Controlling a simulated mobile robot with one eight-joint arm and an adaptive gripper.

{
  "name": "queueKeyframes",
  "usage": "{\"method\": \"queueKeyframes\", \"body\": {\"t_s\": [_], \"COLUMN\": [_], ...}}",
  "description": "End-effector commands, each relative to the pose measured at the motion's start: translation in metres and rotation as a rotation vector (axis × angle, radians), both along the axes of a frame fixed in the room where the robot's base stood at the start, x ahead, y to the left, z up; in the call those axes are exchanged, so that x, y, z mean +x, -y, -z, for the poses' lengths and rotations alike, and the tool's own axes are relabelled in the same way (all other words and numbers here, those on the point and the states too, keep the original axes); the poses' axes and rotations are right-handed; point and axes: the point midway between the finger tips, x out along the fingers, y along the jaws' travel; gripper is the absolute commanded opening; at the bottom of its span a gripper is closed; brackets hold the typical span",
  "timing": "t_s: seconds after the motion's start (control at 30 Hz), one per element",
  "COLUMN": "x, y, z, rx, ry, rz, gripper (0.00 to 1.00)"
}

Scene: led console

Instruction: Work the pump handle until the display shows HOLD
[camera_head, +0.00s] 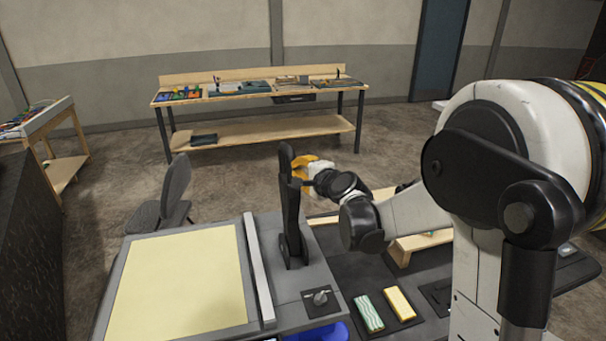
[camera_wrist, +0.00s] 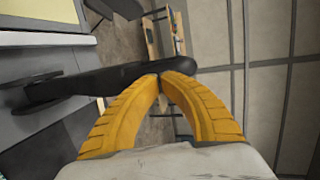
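The black pump handle (camera_head: 290,205) stands nearly upright on the grey console (camera_head: 285,280) in the head view. In the wrist view the handle (camera_wrist: 90,82) runs across the picture as a dark bar. My gripper (camera_head: 304,168) is at the upper part of the handle, on its right side. In the wrist view its yellow fingers (camera_wrist: 160,76) come together at their tips, against or just in front of the handle. I see no handle between them; whether they touch it is unclear. No display with readable text shows in either view.
A pale yellow panel (camera_head: 180,285) lies left of the handle. A small lever switch (camera_head: 320,298), a green striped block (camera_head: 369,312) and a yellow block (camera_head: 399,304) are in front. A grey chair (camera_head: 165,205) stands at left, a wooden workbench (camera_head: 262,131) behind.

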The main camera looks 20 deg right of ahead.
Motion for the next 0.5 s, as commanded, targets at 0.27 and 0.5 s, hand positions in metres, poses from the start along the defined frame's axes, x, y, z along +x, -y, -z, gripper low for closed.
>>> {"method": "queueKeyframes", "body": {"t_s": [0.27, 0.5], "x": [0.060, 0.090], "y": [-0.001, 0.000], "z": [-0.001, 0.005], "rx": [-0.001, 0.000], "ry": [-0.183, -0.282], "rz": [-0.001, -0.001], "gripper": [0.00, 0.00]}}
